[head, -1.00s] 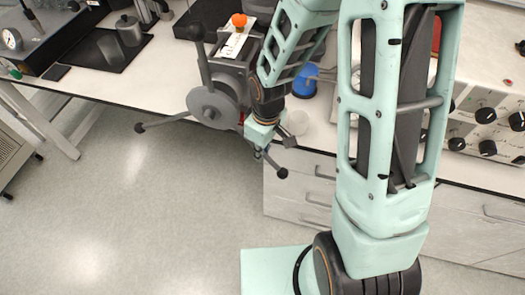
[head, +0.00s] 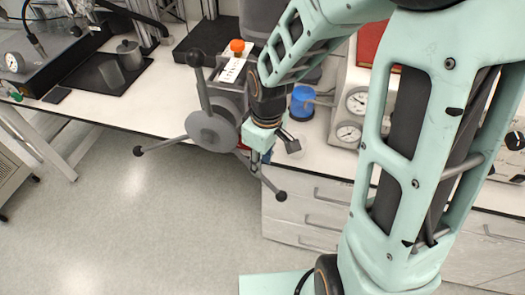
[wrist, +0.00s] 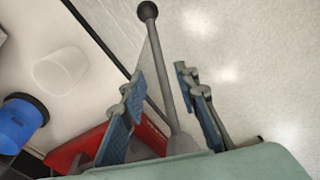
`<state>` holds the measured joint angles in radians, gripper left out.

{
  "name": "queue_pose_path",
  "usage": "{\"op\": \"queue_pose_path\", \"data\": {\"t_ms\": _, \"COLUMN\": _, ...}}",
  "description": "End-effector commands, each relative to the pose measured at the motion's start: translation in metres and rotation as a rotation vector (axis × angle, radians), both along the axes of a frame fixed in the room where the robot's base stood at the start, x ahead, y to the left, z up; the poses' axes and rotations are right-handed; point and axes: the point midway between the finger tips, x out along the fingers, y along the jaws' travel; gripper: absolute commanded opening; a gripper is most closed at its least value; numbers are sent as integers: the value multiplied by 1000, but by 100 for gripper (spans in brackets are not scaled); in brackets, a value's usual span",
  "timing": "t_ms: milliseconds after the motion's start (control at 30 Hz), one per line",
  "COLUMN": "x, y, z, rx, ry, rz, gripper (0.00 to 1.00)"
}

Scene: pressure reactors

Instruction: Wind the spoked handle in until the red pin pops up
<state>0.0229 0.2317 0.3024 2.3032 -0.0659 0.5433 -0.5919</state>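The spoked handle has a grey disc hub (head: 212,130) and three visible ball-ended spokes. One points up, one to the lower left and one to the lower right, ending in a dark ball (head: 281,196). My gripper (head: 278,148) is at the right of the hub, near the lower-right spoke. In the wrist view my gripper (wrist: 160,78) is open, with a ball-ended spoke (wrist: 168,75) between its blue-padded fingers and gaps on both sides. I cannot make out a red pin; a red part (wrist: 151,137) shows behind the fingers.
An orange knob (head: 237,46) tops a labelled plate behind the handle. A blue container (head: 302,103) stands on the bench to the right, near a gauge unit (head: 349,133). A metal pot (head: 129,55) stands at the left. The floor before the handle is clear.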

Motion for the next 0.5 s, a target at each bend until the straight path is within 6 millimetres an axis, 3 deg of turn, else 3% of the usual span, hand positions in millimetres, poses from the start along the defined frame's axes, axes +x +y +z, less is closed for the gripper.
{"op": "queue_pose_path", "data": {"t_ms": 233, "x": -1, "y": -2, "z": 37, "rx": 0, "ry": -3, "rz": 0, "gripper": 29}}
{"op": "queue_pose_path", "data": {"t_ms": 500, "x": -3, "y": -2, "z": 49, "rx": 1, "ry": -1, "rz": 1, "gripper": 29}}
